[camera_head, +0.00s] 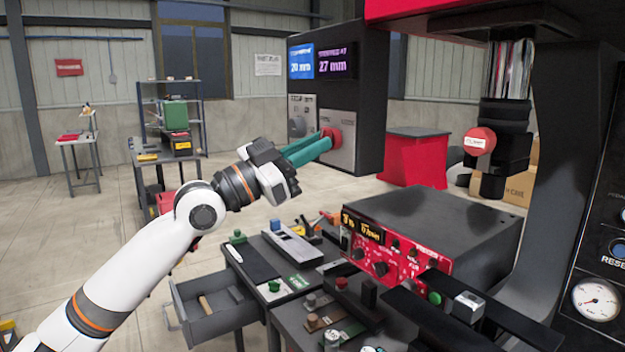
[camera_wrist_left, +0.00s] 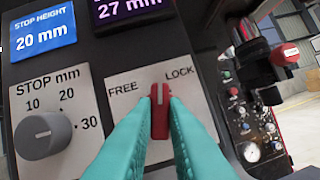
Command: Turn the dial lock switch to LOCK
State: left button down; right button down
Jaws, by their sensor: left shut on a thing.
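The dial lock switch (camera_wrist_left: 160,112) is a red knob with a pale mark at its top, on a light plate (camera_wrist_left: 128,78) marked FREE at left and LOCK at right. In the left wrist view the knob stands nearly upright, its mark between the two words. My left gripper (camera_wrist_left: 158,122) has teal fingers, shut on the knob from both sides. In the head view the left gripper (camera_head: 327,143) reaches the red knob (camera_head: 335,138) on the dark control box. My right gripper is not in view.
A grey STOP mm dial (camera_wrist_left: 42,135) sits left of the switch, under a blue STOP HEIGHT display (camera_wrist_left: 42,32) reading 20 mm. A purple display (camera_head: 336,62) reads 27 mm. Below the arm are a cluttered bench (camera_head: 262,262) and a red-fronted instrument (camera_head: 395,250).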

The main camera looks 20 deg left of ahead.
pick_arm(q)
jog(key=shift+w+a+r+m+g+h+b, duration=0.1)
jog(key=shift+m+g+h+b, duration=0.15)
jog(key=shift+m+g+b, duration=0.6)
jog(key=shift+s+m+g+h+b, duration=0.1)
jog(key=shift+m+g+h+b, duration=0.15)
jog(key=shift+m+b, duration=1.15)
jog(key=shift+w+a+r+m+g+h+b, duration=0.15)
jog(key=shift+m+g+b, duration=0.4)
jog(key=shift+m, duration=1.1)
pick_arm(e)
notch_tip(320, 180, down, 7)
pick_arm(q)
jog(key=shift+d+f, duration=0.1)
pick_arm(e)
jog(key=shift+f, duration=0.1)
pick_arm(q)
jog(key=c, duration=1.4)
grip_release()
jog(key=shift+c, duration=0.2)
jog(key=shift+f+g, duration=0.1)
jog(key=shift+g, duration=0.15)
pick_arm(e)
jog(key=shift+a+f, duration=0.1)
